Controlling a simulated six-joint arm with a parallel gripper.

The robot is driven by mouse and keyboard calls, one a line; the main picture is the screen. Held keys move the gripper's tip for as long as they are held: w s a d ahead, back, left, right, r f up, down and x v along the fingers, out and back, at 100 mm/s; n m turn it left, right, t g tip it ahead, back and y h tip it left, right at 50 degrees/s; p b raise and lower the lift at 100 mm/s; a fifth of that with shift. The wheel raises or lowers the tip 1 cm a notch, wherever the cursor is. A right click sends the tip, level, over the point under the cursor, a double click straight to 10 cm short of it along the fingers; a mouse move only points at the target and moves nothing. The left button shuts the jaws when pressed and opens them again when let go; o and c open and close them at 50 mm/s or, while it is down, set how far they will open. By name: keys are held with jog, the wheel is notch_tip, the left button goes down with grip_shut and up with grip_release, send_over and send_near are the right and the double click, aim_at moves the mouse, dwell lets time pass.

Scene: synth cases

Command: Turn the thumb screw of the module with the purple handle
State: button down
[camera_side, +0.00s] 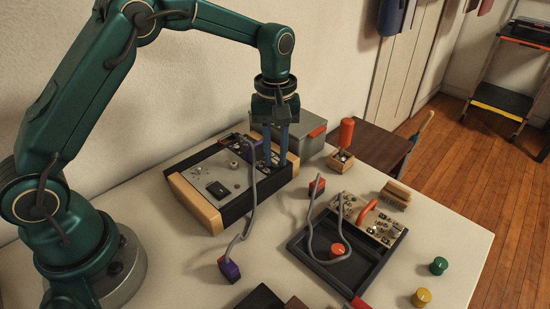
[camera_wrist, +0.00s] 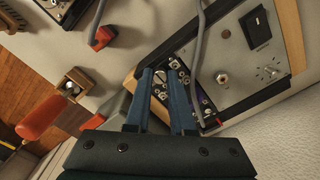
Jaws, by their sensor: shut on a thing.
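A wood-sided case (camera_side: 208,212) lies on the table by the wall. At its far end sits a panel of small metal parts, the module with the purple handle (camera_side: 257,146); the purple also shows in the wrist view (camera_wrist: 212,121), partly behind my finger. My gripper (camera_side: 281,163) points down over that module. In the wrist view its two blue fingers (camera_wrist: 160,78) come down among the module's metal fittings, one on each side of a small screw. They are shut on this thumb screw, whose body is mostly hidden between the fingertips.
A grey cable runs from the case to a purple plug (camera_side: 229,270). A black tray (camera_side: 322,264) to the right holds a module with an orange-red handle (camera_side: 367,212). A grey metal box (camera_side: 306,139) stands behind the case. Green (camera_side: 438,265) and yellow (camera_side: 421,297) knobs lie front right.

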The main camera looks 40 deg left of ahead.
aim_at(275, 160)
dwell(0.3)
jog(key=c, duration=0.8)
grip_release()
jog(key=shift+o, duration=0.2)
jog(key=shift+r, duration=2.6)
jog(key=shift+r, duration=0.1)
jog(key=s+r+m+t, duration=0.2)
jog(key=s+r+t, duration=0.1)
jog(key=s+r, duration=0.65)
jog(key=s+f+m+t, duration=0.1)
jog(key=s+f+m, duration=0.1)
jog(key=s, duration=0.3)
jog(key=s+a+f+m+t, duration=0.1)
jog(key=s+f+m, duration=0.1)
jog(key=s+m, duration=0.3)
jog(key=shift+f+t, duration=0.3)
